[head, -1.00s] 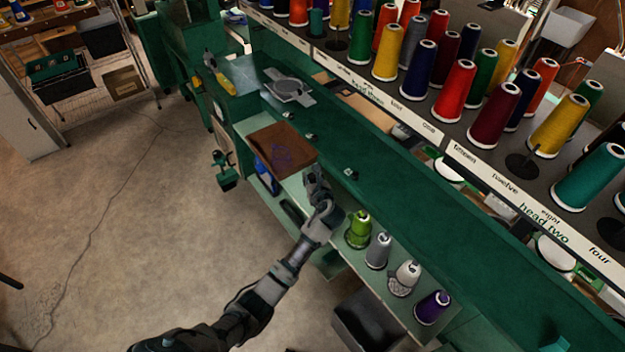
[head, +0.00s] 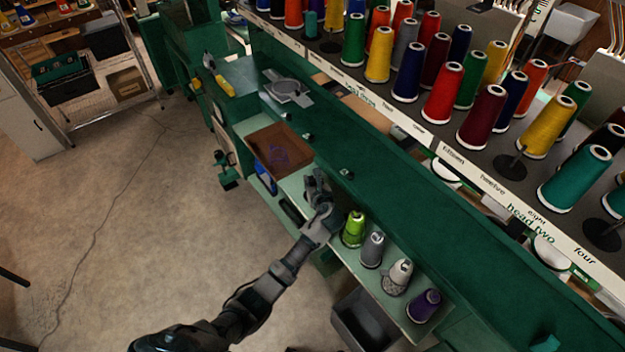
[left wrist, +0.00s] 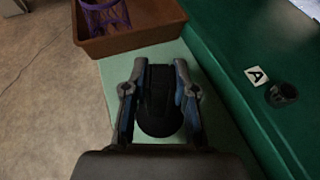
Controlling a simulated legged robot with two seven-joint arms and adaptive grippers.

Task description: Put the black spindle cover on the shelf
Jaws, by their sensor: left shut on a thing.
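My left gripper (head: 318,184) is over the light green shelf (head: 291,187), between the brown tray and the row of thread cones. In the left wrist view my left gripper (left wrist: 160,68) is shut on a black rounded piece, the black spindle cover (left wrist: 159,105), with a finger on each side of it. The pale green shelf surface (left wrist: 113,82) shows beneath it. I cannot tell whether the cover touches the shelf. In the head view the gripper mostly hides the cover. My right gripper is out of view.
A brown tray (head: 262,134) with a purple thing inside sits beyond the gripper. Lime (head: 353,230), grey (head: 373,250), whitish (head: 398,277) and purple (head: 423,306) cones stand to the right. A green machine beam (head: 400,205) borders the shelf. A grey bin (head: 362,322) stands below.

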